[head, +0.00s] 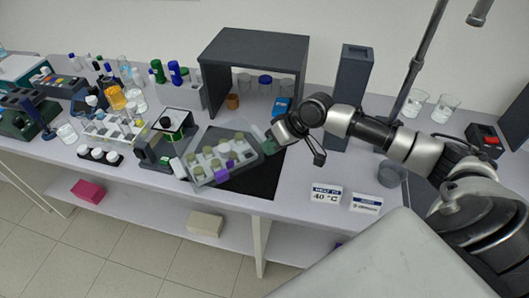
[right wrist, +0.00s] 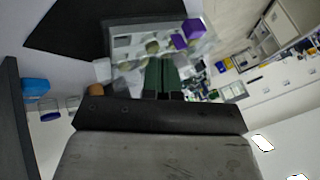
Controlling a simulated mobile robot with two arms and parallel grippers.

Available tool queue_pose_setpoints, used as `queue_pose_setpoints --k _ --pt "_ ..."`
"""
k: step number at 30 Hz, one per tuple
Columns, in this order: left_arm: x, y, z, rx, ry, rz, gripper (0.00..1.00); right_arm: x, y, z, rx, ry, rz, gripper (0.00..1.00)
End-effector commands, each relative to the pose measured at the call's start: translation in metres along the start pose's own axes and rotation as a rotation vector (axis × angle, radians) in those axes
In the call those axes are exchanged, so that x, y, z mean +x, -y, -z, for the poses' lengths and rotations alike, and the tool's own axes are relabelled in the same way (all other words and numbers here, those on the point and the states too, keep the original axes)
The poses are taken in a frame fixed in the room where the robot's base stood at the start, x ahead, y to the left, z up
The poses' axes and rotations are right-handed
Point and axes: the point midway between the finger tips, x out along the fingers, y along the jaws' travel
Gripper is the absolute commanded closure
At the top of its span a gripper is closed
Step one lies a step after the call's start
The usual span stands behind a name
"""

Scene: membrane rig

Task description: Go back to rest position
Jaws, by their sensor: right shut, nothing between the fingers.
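My right gripper (head: 269,146) reaches in from the right in the head view, beside the right edge of a tilted transparent rack (head: 222,172) that holds several vials and a purple block. In the right wrist view its green fingers (right wrist: 161,76) are together with nothing between them. The rack (right wrist: 125,42) lies just beyond the fingertips there, with the purple block (right wrist: 193,29) at its right corner. Whether the fingers touch the rack cannot be told. My left gripper does not show.
A dark open box (head: 262,42) and a dark tall column (head: 351,85) stand behind the gripper. A black mat (head: 262,184) lies under the rack. Label cards (head: 326,194) stand at the front right. Glassware, bottles and instruments crowd the bench's left. The bench front is clear near the cards.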

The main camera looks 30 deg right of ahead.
Motion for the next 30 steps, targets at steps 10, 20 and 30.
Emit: queue_pose_setpoints --k 10,20,30 --pt "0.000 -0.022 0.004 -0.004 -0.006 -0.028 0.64 -0.001 0.001 0.000 0.000 0.000 0.001 1.00" --pt "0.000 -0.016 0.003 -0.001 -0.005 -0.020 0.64 0.021 0.018 -0.022 -0.057 0.036 0.011 1.00" --pt "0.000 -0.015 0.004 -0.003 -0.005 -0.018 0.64 0.076 0.113 -0.148 -0.291 0.086 -0.065 1.00"
